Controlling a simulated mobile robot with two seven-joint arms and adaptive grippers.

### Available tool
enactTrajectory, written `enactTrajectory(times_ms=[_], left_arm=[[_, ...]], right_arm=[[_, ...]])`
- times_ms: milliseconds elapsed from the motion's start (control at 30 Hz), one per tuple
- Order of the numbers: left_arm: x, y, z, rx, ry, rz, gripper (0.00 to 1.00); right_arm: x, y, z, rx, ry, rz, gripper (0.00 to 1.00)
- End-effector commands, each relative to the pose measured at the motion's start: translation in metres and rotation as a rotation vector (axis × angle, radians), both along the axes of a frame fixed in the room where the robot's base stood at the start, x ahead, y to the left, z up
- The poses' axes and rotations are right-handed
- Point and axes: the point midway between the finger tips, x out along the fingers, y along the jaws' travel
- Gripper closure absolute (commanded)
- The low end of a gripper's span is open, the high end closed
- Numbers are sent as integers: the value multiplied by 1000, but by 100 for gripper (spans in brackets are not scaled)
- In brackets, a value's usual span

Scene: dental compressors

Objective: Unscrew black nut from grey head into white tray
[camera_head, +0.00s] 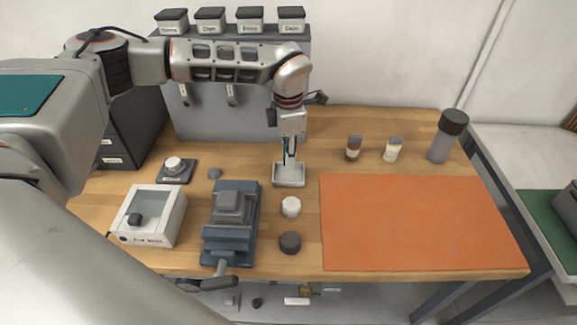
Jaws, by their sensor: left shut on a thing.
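My left gripper (290,157) points down at the back middle of the table, directly over a small white tray (289,182). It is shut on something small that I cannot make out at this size. A blue-grey vise (220,248) stands left of centre with a grey block (229,202) on top, which may be the grey head. I cannot clearly pick out the black nut. My right gripper is not in view.
A white open box (165,232) with a dark piece inside stands left of the vise. A white jar (291,207) and a dark round piece (290,243) stand right of it. An orange mat (415,222) lies clear. Bottles and a dark-capped cylinder (447,137) stand behind it.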

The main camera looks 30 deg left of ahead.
Motion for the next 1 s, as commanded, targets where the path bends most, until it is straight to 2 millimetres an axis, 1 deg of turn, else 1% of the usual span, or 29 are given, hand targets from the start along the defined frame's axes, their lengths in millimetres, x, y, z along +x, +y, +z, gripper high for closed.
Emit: enactTrajectory(times_ms=[67,333,733,767,800,1000], left_arm=[[0,0,-5,0,1,0,100],[-1,0,-40,1,2,0,100],[0,0,-46,0,0,0,100],[0,0,-46,0,0,0,80],[0,0,-46,0,0,0,76],[0,0,-46,0,0,0,76]], right_arm=[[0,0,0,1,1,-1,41],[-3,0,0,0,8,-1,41],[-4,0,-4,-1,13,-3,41],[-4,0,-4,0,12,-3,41],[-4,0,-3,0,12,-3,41],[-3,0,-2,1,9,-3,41]])
